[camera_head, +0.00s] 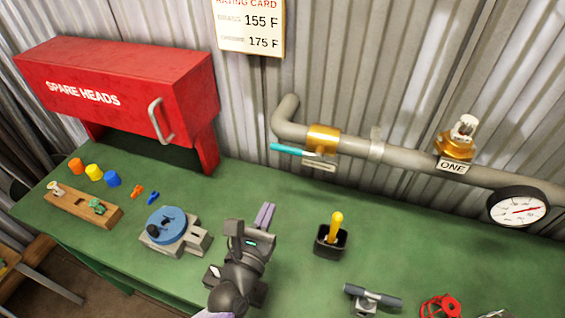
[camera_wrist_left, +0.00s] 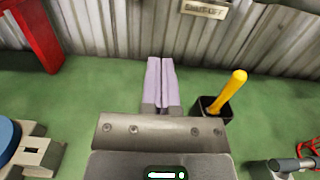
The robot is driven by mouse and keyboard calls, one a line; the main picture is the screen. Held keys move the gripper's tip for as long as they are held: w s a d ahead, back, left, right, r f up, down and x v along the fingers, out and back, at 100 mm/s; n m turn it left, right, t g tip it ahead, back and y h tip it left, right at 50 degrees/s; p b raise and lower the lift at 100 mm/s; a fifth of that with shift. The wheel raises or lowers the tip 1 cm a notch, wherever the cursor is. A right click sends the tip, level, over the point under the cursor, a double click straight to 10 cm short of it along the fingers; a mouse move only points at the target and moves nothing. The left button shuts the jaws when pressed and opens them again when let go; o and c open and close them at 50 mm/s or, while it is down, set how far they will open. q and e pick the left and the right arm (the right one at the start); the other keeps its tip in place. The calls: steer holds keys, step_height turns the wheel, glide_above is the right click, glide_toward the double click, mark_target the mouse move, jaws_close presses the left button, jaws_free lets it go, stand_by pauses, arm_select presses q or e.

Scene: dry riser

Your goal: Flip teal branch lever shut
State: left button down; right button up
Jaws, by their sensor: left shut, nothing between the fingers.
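The teal lever (camera_head: 287,149) sticks out to the left from the brass valve (camera_head: 323,139) on the grey branch pipe (camera_head: 398,156). It looks roughly in line with the pipe. A small label plate (camera_head: 319,164) hangs just below the valve, and its lower part shows at the top of the left wrist view (camera_wrist_left: 204,9). My left gripper (camera_head: 265,215) is above the green bench, below and in front of the lever, apart from it. Its pale purple fingers (camera_wrist_left: 162,83) are together and empty, pointing toward the wall. My right gripper is in neither view.
A black holder (camera_head: 331,242) with a yellow-handled tool (camera_head: 336,226) stands right of my left gripper. A blue round fixture (camera_head: 168,227) sits to its left. The red SPARE HEADS cabinet (camera_head: 110,85) stands at the back left. A gauge (camera_head: 518,207) is at the pipe's right end.

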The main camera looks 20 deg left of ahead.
mark_target(293, 151)
arm_select(q)
steer(key=w+r+p, duration=0.2)
steer(key=w+r, duration=0.2)
steer(key=w, duration=0.5)
steer(key=shift+d+r, duration=0.15)
steer(key=shift+r+m, duration=0.25)
steer(key=shift+m, duration=0.15)
